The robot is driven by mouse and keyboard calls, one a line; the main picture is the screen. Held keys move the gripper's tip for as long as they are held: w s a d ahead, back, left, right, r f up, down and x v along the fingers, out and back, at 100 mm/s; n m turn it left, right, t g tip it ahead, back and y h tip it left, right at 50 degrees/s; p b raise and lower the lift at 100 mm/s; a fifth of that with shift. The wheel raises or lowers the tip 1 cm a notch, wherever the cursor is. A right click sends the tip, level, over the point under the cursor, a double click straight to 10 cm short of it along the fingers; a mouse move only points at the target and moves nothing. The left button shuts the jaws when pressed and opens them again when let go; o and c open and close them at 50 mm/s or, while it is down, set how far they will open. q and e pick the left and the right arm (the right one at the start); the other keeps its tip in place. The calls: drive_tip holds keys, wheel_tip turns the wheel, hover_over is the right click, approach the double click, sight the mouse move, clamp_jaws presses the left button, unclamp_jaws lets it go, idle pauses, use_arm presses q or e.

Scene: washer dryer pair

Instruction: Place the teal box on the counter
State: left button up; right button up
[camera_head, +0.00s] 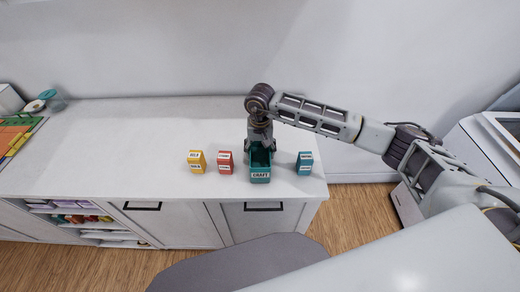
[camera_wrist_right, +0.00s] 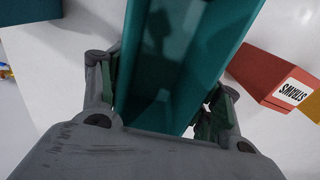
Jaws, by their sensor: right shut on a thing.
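The teal box (camera_head: 260,176) is open-topped with a white "CRAFT" label on its front. It is upright near the front edge of the white counter (camera_head: 120,140); I cannot tell whether its base touches the surface. My right gripper (camera_head: 261,147) comes down from above and is shut on it at the back. In the right wrist view the teal box (camera_wrist_right: 185,60) fills the space between the two fingers, which hide parts of its sides. My left gripper is not in view.
A yellow box (camera_head: 196,162) and a red box (camera_head: 226,162) stand left of the teal box, and a small blue box (camera_head: 305,163) stands right. The counter's right end is close beyond the blue box. The counter's left-middle is clear. A white appliance (camera_head: 490,150) is at far right.

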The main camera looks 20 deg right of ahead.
drive_tip(key=shift+f, duration=0.15)
drive_tip(key=o, duration=1.1)
drive_tip(key=shift+r, duration=0.35)
drive_tip(key=shift+r+b, duration=1.45)
drive_tip(key=shift+r, duration=4.4)
